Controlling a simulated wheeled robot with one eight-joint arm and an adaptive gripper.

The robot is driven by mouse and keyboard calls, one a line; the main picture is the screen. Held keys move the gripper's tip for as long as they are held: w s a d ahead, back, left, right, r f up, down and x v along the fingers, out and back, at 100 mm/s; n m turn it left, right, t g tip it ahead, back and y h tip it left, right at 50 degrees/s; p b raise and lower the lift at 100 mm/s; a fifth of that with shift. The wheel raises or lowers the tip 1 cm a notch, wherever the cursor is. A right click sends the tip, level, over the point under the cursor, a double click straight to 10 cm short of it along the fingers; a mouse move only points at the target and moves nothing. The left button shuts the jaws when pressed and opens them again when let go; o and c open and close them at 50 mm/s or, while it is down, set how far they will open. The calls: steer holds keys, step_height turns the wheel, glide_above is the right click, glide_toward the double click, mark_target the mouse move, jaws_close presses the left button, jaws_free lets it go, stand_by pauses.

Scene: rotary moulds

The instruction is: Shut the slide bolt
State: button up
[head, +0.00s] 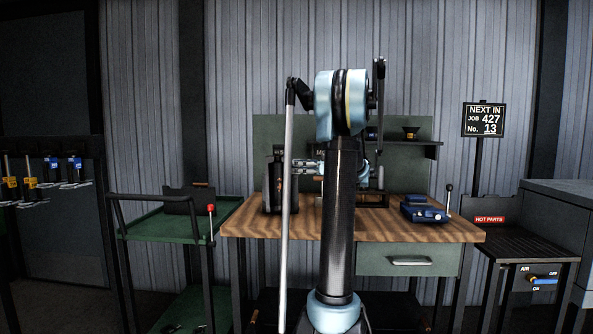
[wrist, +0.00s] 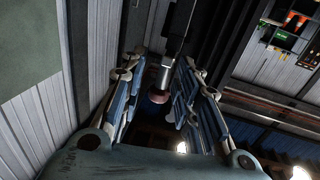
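A dark upright block (head: 274,182), which looks like a mould, stands on the left part of the wooden bench. My gripper (head: 300,166) is at its right side, with the fingers pointing left towards it. In the wrist view my gripper (wrist: 155,88) is open, its fingers well apart. A short grey rod with a dark reddish round end (wrist: 158,96) shows between or just beyond the fingers; I cannot tell whether it is the slide bolt's knob. No finger visibly grips it. My arm hides part of the bench, and the bolt is not clear in the head view.
The wooden bench (head: 463,234) holds a blue device (head: 425,212) with an upright lever at right. A green cart (head: 150,228) with a red-knobbed lever (head: 211,208) stands left. A dark hot-parts rack (head: 512,232) stands right. A shelf (head: 425,143) is behind the bench.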

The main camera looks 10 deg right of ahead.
steer(key=v, duration=1.1)
steer(key=shift+d, duration=0.3)
steer(key=shift+f, duration=0.1)
steer(key=s+a+f+m+g+h, duration=0.3)
steer(key=s+a+f, duration=0.45)
steer(key=a, duration=0.25)
steer(key=s+a+f+m+g+h, duration=0.2)
steer(key=s+a+f+m+h, duration=0.2)
steer(key=s+a+f, duration=0.45)
steer(key=s+d+f+m+h, duration=0.1)
steer(key=s+f+h, duration=0.3)
steer(key=s+f, duration=0.4)
steer(key=s+d+f+m+g+h, duration=0.1)
steer(key=s+f+m+h, duration=0.3)
steer(key=s+f, duration=0.5)
steer(key=s, duration=0.4)
steer(key=shift+s+d+f+h, duration=0.2)
steer(key=shift+d+f+h, duration=0.1)
steer(key=shift+h, duration=0.1)
